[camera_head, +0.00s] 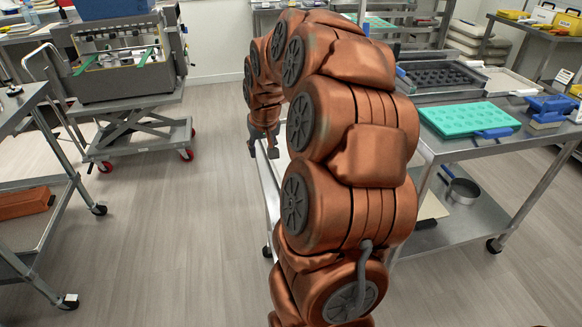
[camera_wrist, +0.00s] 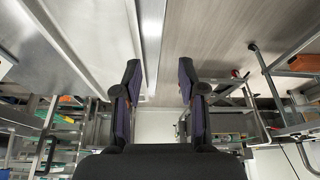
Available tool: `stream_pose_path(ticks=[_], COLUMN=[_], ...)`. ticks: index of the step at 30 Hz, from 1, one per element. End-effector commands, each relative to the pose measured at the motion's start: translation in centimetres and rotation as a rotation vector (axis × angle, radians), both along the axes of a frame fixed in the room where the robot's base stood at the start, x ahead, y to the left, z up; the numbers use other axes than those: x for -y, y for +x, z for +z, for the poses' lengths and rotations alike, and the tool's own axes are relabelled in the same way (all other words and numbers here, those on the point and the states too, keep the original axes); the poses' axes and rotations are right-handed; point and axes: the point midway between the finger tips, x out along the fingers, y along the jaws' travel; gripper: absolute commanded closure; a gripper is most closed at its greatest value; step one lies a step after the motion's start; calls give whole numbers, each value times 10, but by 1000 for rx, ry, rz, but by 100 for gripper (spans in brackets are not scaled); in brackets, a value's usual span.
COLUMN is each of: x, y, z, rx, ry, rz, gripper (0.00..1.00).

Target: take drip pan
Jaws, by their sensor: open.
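My gripper (camera_head: 264,146) hangs at the end of my bent arm, at the left edge of the right-hand metal table. In the wrist view, its two dark fingers (camera_wrist: 160,88) are apart with nothing between them. A pale, flat metal surface with a raised edge (camera_wrist: 95,35) lies to the left of the fingers; I cannot tell whether it is the drip pan or the table. No drip pan can be clearly identified. A shallow pale tray (camera_head: 508,82) lies on the right-hand table. My arm hides much of that table.
The right-hand table (camera_head: 448,148) bears a green mould (camera_head: 468,119), a dark mould tray (camera_head: 440,78) and blue-handled tools (camera_head: 550,106). A small pan (camera_head: 462,190) sits on its lower shelf. A depositor machine (camera_head: 122,58) stands on a wheeled lift (camera_head: 135,130). The floor (camera_head: 170,240) between is clear.

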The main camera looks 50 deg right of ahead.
Motion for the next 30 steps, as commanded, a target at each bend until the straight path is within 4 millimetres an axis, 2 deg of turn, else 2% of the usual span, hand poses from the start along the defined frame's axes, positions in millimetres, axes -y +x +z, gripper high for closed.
stream_pose_path(ticks=[1,3,6,20,30], x=[15,28,37,45,54], y=[0,0,1,11,22], z=[-8,-10,-14,-40,-76], rx=[9,18,24,27,25], ry=[-4,-12,-18,-18,-17], rz=[-22,-40,-52,-54,-53], gripper=[59,59,59,59,59])
